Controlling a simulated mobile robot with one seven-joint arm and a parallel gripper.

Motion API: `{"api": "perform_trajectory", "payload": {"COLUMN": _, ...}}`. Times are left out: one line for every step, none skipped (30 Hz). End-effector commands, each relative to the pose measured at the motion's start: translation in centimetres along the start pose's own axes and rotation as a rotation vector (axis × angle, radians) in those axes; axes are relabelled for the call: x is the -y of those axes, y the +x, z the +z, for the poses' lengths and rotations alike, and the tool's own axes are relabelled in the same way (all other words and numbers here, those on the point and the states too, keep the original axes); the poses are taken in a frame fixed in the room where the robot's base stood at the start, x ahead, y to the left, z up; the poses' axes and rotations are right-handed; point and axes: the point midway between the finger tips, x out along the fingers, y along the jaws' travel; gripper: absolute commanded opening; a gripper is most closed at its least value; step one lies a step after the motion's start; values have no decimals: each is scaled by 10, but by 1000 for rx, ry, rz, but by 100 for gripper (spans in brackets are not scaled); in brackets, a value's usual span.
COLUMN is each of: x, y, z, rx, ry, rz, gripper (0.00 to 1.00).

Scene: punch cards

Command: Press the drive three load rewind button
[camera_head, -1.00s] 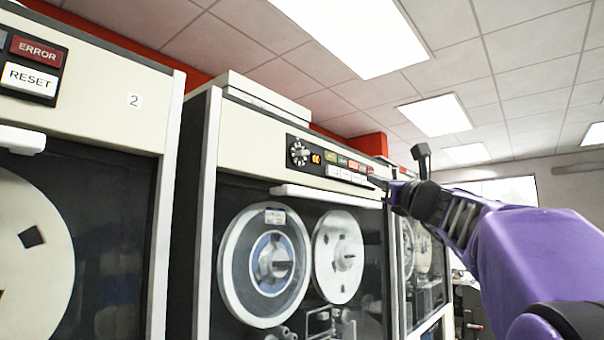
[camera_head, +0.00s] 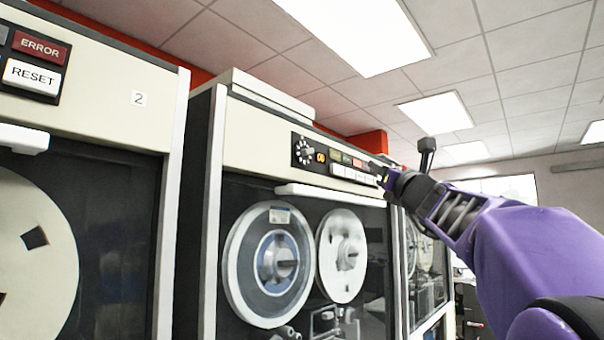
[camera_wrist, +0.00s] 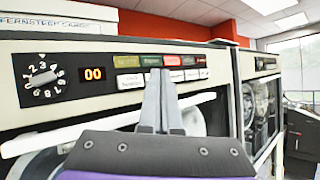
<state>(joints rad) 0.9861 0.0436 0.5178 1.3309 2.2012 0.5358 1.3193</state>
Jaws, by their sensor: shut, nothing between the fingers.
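The third tape drive's control panel (camera_head: 335,160) runs along the top of the cabinet right of the drive marked 2. In the wrist view it has a row of coloured indicators (camera_wrist: 158,61) above a row of white buttons (camera_wrist: 130,80). The button labels are too blurred to tell which one is load rewind. My gripper (camera_head: 379,170) is shut and empty at the panel's right end in the head view. In the wrist view its fingertips (camera_wrist: 161,72) stand in front of the button row and hide part of it. I cannot tell whether they touch a button.
A rotary dial (camera_wrist: 42,77) and an orange 00 display (camera_wrist: 92,73) sit left of the buttons. A white ledge (camera_head: 330,196) juts out below the panel. Tape reels (camera_head: 268,263) lie below it. Drive 2 (camera_head: 90,80) stands at the left.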

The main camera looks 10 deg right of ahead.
Motion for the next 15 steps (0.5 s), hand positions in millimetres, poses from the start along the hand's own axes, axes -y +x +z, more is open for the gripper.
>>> {"api": "perform_trajectory", "payload": {"x": -4, "y": 6, "z": -4, "rx": 0, "ry": 4, "rz": 2, "gripper": 0}}
{"api": "perform_trajectory", "payload": {"x": -6, "y": 9, "z": -6, "rx": 0, "ry": 4, "rz": 2, "gripper": 0}}
{"api": "perform_trajectory", "payload": {"x": -9, "y": 13, "z": -10, "rx": -1, "ry": 5, "rz": 1, "gripper": 0}}
{"api": "perform_trajectory", "payload": {"x": -12, "y": 16, "z": -12, "rx": 0, "ry": 3, "rz": 2, "gripper": 0}}
{"api": "perform_trajectory", "payload": {"x": -14, "y": 19, "z": -14, "rx": 0, "ry": 4, "rz": 2, "gripper": 0}}
{"api": "perform_trajectory", "payload": {"x": -17, "y": 23, "z": -17, "rx": 0, "ry": 4, "rz": 2, "gripper": 0}}
{"api": "perform_trajectory", "payload": {"x": -18, "y": 25, "z": -20, "rx": 0, "ry": 4, "rz": 2, "gripper": 0}}
{"api": "perform_trajectory", "payload": {"x": -20, "y": 27, "z": -22, "rx": 0, "ry": 3, "rz": 2, "gripper": 0}}
{"api": "perform_trajectory", "payload": {"x": -23, "y": 30, "z": -23, "rx": 1, "ry": 3, "rz": 3, "gripper": 0}}
{"api": "perform_trajectory", "payload": {"x": -24, "y": 32, "z": -25, "rx": 1, "ry": 2, "rz": 3, "gripper": 0}}
{"api": "perform_trajectory", "payload": {"x": -25, "y": 34, "z": -26, "rx": 1, "ry": 2, "rz": 2, "gripper": 0}}
{"api": "perform_trajectory", "payload": {"x": -27, "y": 36, "z": -27, "rx": 1, "ry": 2, "rz": 2, "gripper": 0}}
{"api": "perform_trajectory", "payload": {"x": -28, "y": 37, "z": -28, "rx": 1, "ry": 2, "rz": 2, "gripper": 0}}
{"api": "perform_trajectory", "payload": {"x": -28, "y": 38, "z": -29, "rx": 1, "ry": 2, "rz": 2, "gripper": 0}}
{"api": "perform_trajectory", "payload": {"x": -29, "y": 40, "z": -29, "rx": 0, "ry": 1, "rz": 1, "gripper": 0}}
